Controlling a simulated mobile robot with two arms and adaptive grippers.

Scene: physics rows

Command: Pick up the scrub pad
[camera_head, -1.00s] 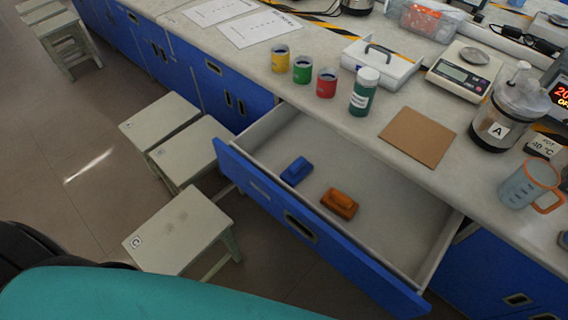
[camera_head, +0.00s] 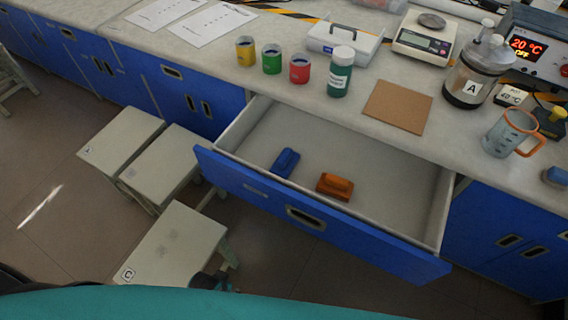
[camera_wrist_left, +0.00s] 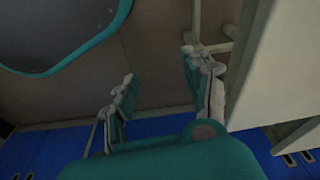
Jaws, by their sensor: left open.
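Two small block-shaped pads with raised grips lie in the open drawer (camera_head: 390,190): a blue one (camera_head: 285,163) on the left and an orange one (camera_head: 334,186) to its right. I cannot tell from their look which is the scrub pad. In the left wrist view, my left gripper (camera_wrist_left: 157,66) is open, with nothing between its fingers and the floor behind them. That view shows neither pad. The gripper is away from the drawer's contents. My right gripper is not in view.
Several stools, one marked C (camera_head: 172,246), stand left of the drawer. The drawer is clear around the pads.

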